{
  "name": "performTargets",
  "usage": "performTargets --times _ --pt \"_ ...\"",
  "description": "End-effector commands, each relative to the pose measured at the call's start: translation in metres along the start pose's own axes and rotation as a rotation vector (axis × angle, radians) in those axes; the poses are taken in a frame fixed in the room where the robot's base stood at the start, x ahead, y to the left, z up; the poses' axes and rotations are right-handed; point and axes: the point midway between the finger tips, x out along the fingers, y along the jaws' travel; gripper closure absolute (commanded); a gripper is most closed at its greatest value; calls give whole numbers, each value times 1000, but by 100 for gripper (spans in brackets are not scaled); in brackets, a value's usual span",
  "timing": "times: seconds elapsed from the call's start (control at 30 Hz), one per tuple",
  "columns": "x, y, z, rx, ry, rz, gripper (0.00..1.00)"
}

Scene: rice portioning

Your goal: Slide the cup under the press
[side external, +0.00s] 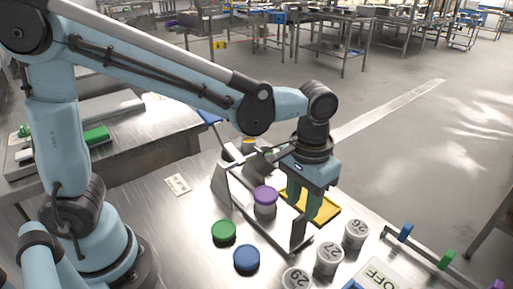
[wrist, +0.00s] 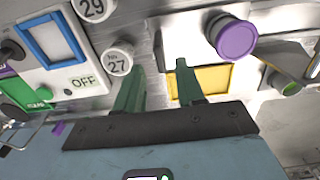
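A grey cylindrical cup with a purple top (side external: 265,196) stands between the metal plates of a bracket-like frame (side external: 235,187); I cannot tell for sure whether this frame is the press. The purple top also shows at upper right in the wrist view (wrist: 237,38). My gripper (side external: 302,210) points down just right of the purple-topped cup, apart from it. In the wrist view its two green fingers (wrist: 160,70) are spread with nothing seen between them. Grey cups with white numbered tops, 26 (side external: 356,233), 27 (side external: 329,256) and 29 (side external: 296,279), stand at the front right.
A yellow-rimmed tray (side external: 326,212) lies behind my gripper. A green disc (side external: 224,231) and a blue disc (side external: 246,258) lie on the bare metal table at the front. A panel reading OFF (side external: 376,277) is at the front right. Colored clips (side external: 446,257) line the right edge.

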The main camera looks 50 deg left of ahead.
Motion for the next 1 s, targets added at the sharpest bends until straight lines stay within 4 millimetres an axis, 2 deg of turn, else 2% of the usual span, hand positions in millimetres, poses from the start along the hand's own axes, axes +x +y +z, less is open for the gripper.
performTargets --times 0.2,0.43,0.6,0.9,1.0 --pt "34 0 -1 -1 1 0 62" --pt "60 0 -1 -1 2 0 62" --pt "68 0 0 -1 2 0 62" --pt "69 0 0 -1 2 0 62" --pt "69 0 0 -1 2 0 77"
